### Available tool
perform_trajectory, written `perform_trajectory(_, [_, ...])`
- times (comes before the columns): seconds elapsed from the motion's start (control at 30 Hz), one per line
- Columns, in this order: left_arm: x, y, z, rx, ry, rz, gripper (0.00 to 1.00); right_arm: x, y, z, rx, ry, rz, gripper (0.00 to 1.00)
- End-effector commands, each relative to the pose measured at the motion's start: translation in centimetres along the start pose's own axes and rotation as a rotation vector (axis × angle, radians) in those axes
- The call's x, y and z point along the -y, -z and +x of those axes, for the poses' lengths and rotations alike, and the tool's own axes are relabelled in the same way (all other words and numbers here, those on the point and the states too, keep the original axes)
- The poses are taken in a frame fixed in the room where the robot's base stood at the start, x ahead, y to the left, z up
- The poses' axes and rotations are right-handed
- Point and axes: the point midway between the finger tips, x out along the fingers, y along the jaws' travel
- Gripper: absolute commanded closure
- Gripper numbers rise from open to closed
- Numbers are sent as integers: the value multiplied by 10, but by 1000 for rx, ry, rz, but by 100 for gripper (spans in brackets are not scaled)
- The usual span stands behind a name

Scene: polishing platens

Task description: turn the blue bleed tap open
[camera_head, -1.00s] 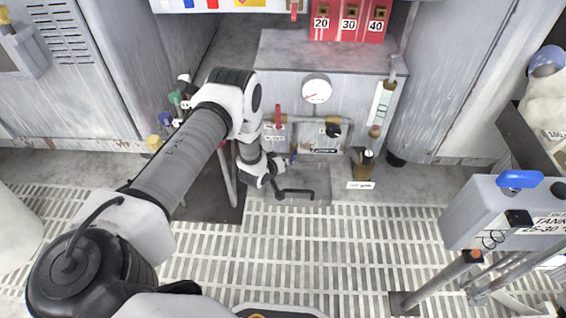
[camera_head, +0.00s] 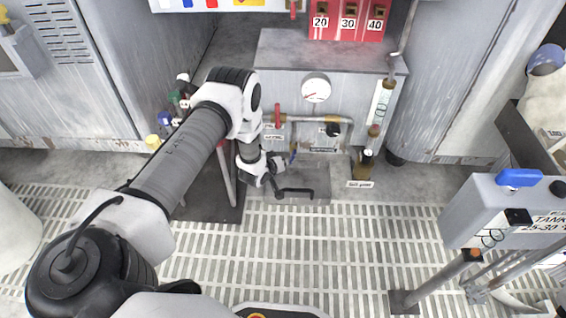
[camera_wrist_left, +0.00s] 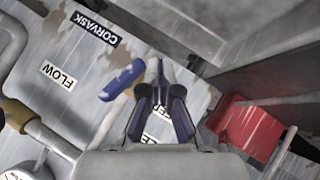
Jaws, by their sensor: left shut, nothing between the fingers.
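The blue bleed tap (camera_head: 293,158) shows as a small blue lever on the front of the grey cabinet, beside my left gripper (camera_head: 282,163). In the left wrist view the tap's blue lever (camera_wrist_left: 122,79) lies at a slant, just left of the gripper's fingertips (camera_wrist_left: 158,66). A yellowish part shows at its right end. The left gripper is shut and empty. Whether its fingers touch the lever cannot be told. My right gripper is not in view.
A red-handled valve (camera_head: 278,116) and pipe sit above the tap, under a round gauge (camera_head: 316,89). A tube with a brown-filled vessel (camera_head: 364,164) stands to the right. The wrist view shows a red part (camera_wrist_left: 245,128) on the right. The grated floor (camera_head: 300,245) is clear.

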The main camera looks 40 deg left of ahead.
Motion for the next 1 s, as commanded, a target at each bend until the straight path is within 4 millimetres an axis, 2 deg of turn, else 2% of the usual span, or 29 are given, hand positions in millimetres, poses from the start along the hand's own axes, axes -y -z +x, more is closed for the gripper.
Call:
perform_trajectory(0.53, [0, 0, 0, 0, 0, 0, 100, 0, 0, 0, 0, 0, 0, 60])
perform_trajectory(1.0, [-19, 0, -2, -2, -5, 2, 100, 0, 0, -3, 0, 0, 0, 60])
